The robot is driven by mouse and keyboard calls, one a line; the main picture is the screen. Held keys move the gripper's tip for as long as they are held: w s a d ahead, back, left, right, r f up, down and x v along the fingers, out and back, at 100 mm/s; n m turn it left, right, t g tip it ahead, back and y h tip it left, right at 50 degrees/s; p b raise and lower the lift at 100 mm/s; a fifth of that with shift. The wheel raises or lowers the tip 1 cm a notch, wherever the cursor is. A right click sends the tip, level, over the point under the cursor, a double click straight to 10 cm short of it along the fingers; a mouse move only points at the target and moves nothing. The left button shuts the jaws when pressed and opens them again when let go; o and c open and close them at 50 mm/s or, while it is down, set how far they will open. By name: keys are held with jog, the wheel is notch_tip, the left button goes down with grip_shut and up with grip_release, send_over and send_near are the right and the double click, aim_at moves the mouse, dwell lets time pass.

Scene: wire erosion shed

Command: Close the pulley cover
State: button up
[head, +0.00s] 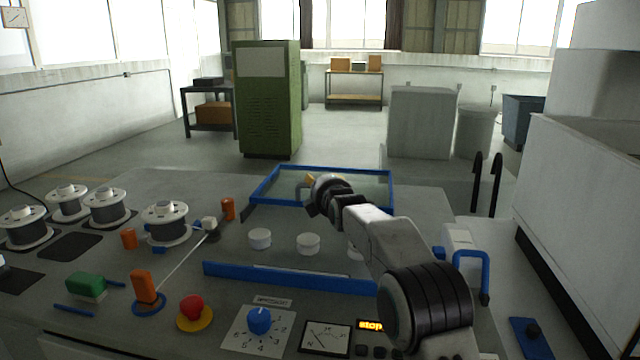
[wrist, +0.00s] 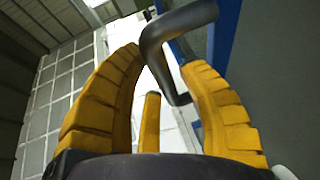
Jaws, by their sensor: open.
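The pulley cover (head: 262,185) is a clear panel in a blue frame, raised open at the back of the machine top. White round pulleys (head: 308,243) lie uncovered in front of it. My gripper (head: 309,182) is at the cover, its fingers mostly hidden behind my wrist in the head view. In the wrist view my gripper's yellow fingers (wrist: 163,62) are spread apart. A dark bent handle (wrist: 180,27) reaches between and across the fingertips, close to the right one; I cannot tell if they touch. The cover's blue frame (wrist: 224,35) shows behind the handle.
A low blue rail (head: 290,276) runs in front of the pulleys. White spools (head: 166,222) and orange posts stand at the left. A red button (head: 192,308) and blue dial (head: 260,320) are in front. A blue handle (head: 484,275) and a tall pale cabinet (head: 580,200) are at the right.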

jog(key=shift+w, duration=0.2)
dwell(0.3)
grip_shut()
